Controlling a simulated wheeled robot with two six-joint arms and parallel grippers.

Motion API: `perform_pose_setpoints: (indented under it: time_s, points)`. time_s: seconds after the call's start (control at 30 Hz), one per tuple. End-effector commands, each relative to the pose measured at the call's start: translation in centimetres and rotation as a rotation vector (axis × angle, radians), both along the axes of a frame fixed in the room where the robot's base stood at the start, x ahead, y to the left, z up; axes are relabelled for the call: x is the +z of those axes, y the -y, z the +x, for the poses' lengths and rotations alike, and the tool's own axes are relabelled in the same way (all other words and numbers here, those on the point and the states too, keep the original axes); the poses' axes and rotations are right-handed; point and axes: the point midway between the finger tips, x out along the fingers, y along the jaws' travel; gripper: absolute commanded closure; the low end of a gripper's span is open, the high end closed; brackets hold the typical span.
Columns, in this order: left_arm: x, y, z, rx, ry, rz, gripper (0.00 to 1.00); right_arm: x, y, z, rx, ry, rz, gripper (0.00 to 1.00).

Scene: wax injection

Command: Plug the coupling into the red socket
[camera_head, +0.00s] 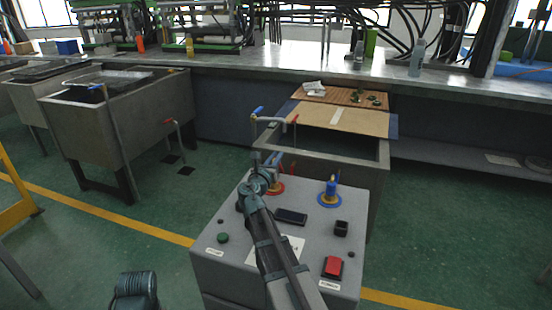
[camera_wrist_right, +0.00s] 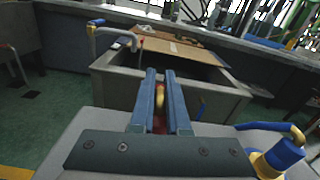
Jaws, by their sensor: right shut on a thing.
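The red socket (camera_head: 277,188), a red ring, is on the top of a grey console, partly hidden by my right gripper (camera_head: 264,172). In the right wrist view, the two blue fingers of my right gripper (camera_wrist_right: 156,85) are closed around a brass-yellow piece (camera_wrist_right: 160,95), apparently the coupling, with red below it. I cannot tell whether the coupling is seated in the socket. A blue fitting with a yellow base (camera_head: 329,194) stands in the blue ring to the right; it also shows in the right wrist view (camera_wrist_right: 283,155).
The grey console (camera_head: 210,262) carries a black display (camera_head: 291,216), a green button (camera_head: 223,238), a black block (camera_head: 341,228) and a red switch (camera_head: 333,266). Behind it stands a sink (camera_head: 366,180) with a blue-handled tap (camera_head: 258,112).

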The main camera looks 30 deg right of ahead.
Motion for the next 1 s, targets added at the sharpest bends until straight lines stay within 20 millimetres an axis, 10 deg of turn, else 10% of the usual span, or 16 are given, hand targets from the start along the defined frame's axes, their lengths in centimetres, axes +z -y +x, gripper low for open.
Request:
perform_pose_setpoints:
  time_s: [1.0]
  points:
    - [-2.6,0.0,0.0,0.000,0.000,0.000,1.00,-2.5,0.0,0.0,0.000,0.000,0.000,1.00]
